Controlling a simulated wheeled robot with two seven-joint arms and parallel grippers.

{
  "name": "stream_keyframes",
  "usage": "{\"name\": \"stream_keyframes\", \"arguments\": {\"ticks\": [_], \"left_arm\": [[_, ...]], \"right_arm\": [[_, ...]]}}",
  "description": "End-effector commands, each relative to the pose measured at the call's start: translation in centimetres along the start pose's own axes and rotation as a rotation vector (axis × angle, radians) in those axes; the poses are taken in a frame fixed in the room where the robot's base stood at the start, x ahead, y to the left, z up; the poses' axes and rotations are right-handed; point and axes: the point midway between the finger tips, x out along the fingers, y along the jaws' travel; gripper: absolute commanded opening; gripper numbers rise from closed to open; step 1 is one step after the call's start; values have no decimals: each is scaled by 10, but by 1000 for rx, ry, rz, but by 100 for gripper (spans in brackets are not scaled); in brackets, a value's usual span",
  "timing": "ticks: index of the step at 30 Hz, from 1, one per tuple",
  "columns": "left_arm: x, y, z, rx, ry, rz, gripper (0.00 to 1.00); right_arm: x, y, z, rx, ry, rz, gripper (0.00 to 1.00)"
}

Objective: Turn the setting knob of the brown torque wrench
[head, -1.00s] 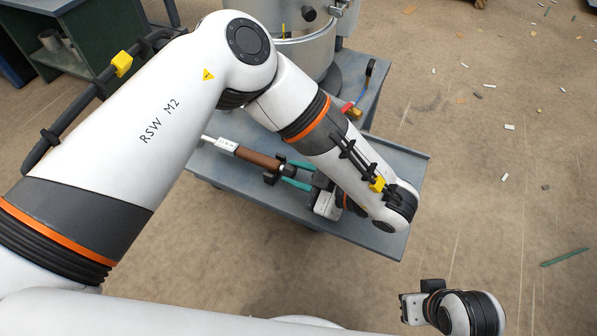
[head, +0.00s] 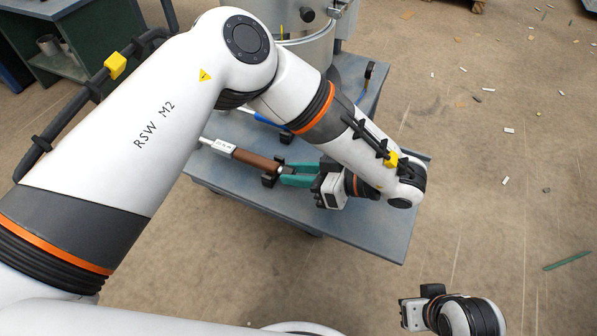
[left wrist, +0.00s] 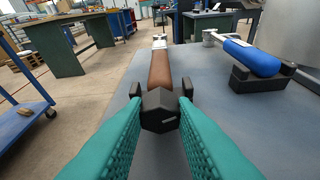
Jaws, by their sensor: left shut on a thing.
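The brown torque wrench (head: 256,160) lies on the grey table, its silver end to the left in the head view. In the left wrist view its brown handle (left wrist: 160,70) runs straight away from me. The dark faceted setting knob (left wrist: 160,111) is at its near end. My left gripper (head: 284,171), with teal fingers, is shut on this knob, one finger on each side; the fingers also show in the left wrist view (left wrist: 160,104). My right gripper (head: 411,313) hangs off the table at the lower right; its fingers cannot be made out.
A blue-handled wrench (left wrist: 250,57) rests on a black holder (left wrist: 262,79) to the right in the left wrist view. A large metal vessel (head: 312,48) stands at the back of the table (head: 365,232). The table's front right is clear.

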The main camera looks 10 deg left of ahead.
Motion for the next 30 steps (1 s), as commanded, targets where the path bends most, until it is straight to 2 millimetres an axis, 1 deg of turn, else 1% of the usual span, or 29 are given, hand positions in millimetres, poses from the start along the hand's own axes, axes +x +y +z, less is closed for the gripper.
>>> {"name": "stream_keyframes", "arguments": {"ticks": [13, 14, 15, 18, 26, 30], "left_arm": [[0, 0, 0, 12, -1, 5, 1], [0, 0, 0, 12, -1, 5, 26], [0, 0, 0, 11, -1, 5, 32], [0, 0, 0, 11, -1, 5, 46], [0, 0, 0, 11, -1, 5, 46], [-4, 2, 4, 11, 0, 6, 46]], "right_arm": [[0, 0, 2, -1, -4, 1, 36], [0, 0, 2, -1, -4, 1, 36], [0, 0, 2, -1, -4, 1, 36], [0, 0, 2, -1, -4, 1, 36], [0, 1, 2, -1, -4, 1, 36], [-5, 1, 2, -1, 0, 2, 36]]}}
